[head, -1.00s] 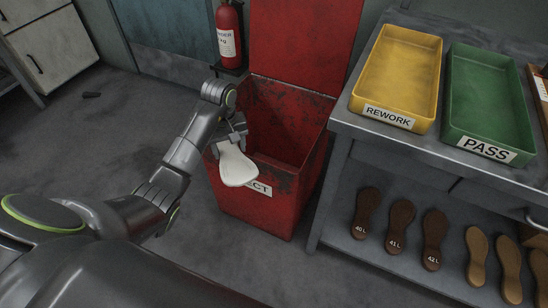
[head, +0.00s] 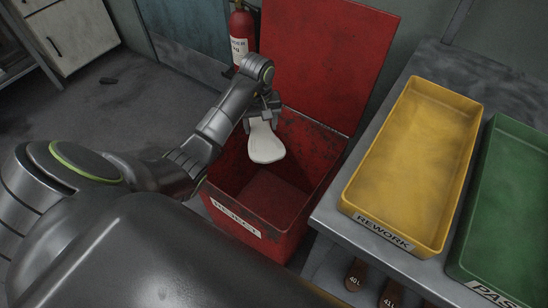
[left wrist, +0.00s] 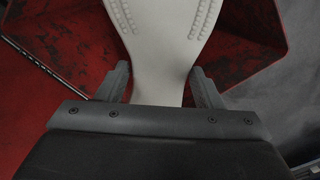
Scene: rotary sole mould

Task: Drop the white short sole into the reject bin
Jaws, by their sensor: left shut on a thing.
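The white short sole (head: 265,144) hangs from my left gripper (head: 262,112) over the open mouth of the red reject bin (head: 236,222). My left gripper is shut on one end of the sole, and the other end points down toward the viewer. In the left wrist view the sole (left wrist: 163,45) runs between the two fingers (left wrist: 163,85), with rows of small bumps along its edges. Red bin walls (left wrist: 50,85) show behind it. The bin's lid stands open at the back and its visible floor is bare. My right gripper is not in view.
A workbench (head: 330,215) stands right of the bin, with a yellow REWORK tray (head: 412,160) and a green PASS tray (head: 507,205). Brown soles (head: 354,275) lie on its lower shelf. A fire extinguisher (head: 242,38) hangs behind the bin, left of the lid.

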